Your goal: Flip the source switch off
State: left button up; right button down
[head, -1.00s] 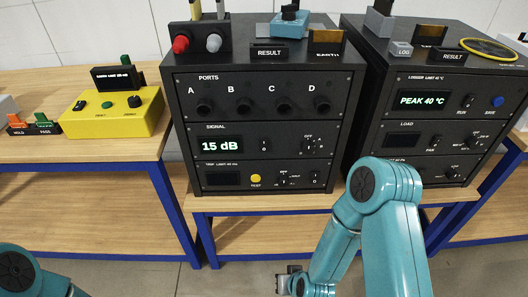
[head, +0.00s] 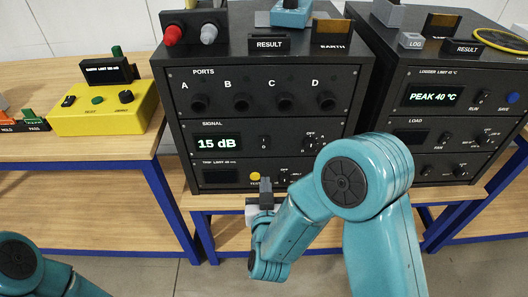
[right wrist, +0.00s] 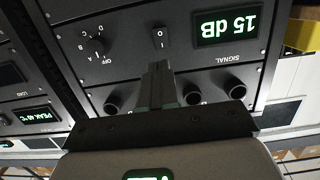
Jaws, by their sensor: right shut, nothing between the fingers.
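The SIGNAL panel (head: 222,128) on the left black rack unit has a lit 15 dB display (head: 219,143). A small black rocker switch marked I and O (head: 264,143) sits right of that display, and it also shows upside down in the right wrist view (right wrist: 159,38). No label reading "source" is legible, and I cannot tell which way the rocker is tipped. My right gripper (head: 265,185) is shut and empty, in front of the unit's lower part. In the right wrist view its fingertips (right wrist: 157,70) point towards the rocker, apparently short of it. My left gripper is out of view.
A rotary dial marked OFF (right wrist: 97,45) is beside the rocker. Four port sockets sit above it, including one under B (head: 241,102). A yellow TEST button (head: 255,176) is close to the gripper. A second rack unit (head: 430,97) stands right, a yellow box (head: 100,119) left.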

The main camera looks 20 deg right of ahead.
aim_at(264, 147)
jog(key=p+x, duration=0.2)
jog(key=x, duration=1.2)
jog(key=shift+a+p, duration=0.1)
jog(key=shift+p, duration=0.25)
